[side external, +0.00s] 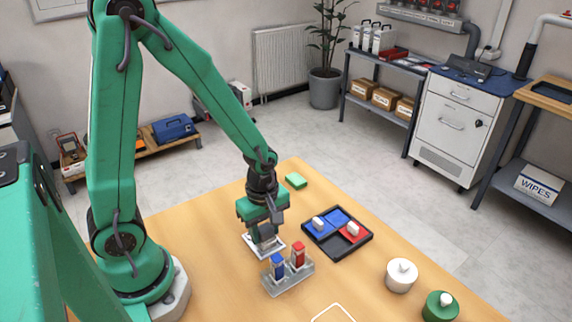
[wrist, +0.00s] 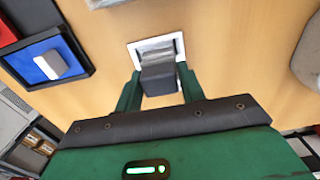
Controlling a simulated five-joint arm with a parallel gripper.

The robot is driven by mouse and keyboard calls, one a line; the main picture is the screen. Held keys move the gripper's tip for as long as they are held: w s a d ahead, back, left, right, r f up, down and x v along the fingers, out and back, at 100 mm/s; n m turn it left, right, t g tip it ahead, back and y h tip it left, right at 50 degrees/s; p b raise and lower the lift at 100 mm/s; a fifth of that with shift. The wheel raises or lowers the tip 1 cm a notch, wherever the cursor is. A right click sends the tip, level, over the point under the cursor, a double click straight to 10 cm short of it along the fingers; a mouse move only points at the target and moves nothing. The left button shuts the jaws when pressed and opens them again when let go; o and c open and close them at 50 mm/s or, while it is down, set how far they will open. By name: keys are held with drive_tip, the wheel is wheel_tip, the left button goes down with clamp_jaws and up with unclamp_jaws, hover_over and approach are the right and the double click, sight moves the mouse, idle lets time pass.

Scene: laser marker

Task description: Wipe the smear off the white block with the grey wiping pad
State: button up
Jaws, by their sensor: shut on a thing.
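My gripper (side external: 265,236) is shut on the grey wiping pad (wrist: 158,80). Its two green fingers (wrist: 158,72) are on either side of the pad in the wrist view. The white block (wrist: 178,40) lies flat on the table under the pad, and its white edges show around it. In the side external view the white block (side external: 250,241) is below my gripper, partly hidden by it. The pad looks to be at or just above the block's top; I cannot tell if they touch. I cannot make out the smear; a grey area on the block is partly covered.
A clear holder (side external: 290,280) with a blue and a red piece stands close in front of the block. A dark tray (side external: 342,252) with blue and red sections is to the right.

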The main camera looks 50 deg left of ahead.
drive_tip(key=d, duration=0.2)
drive_tip(key=shift+d, duration=0.3)
drive_tip(key=shift+d+r, duration=0.15)
wheel_tip(320, 180, up, 8)
idle(0.3)
idle(0.4)
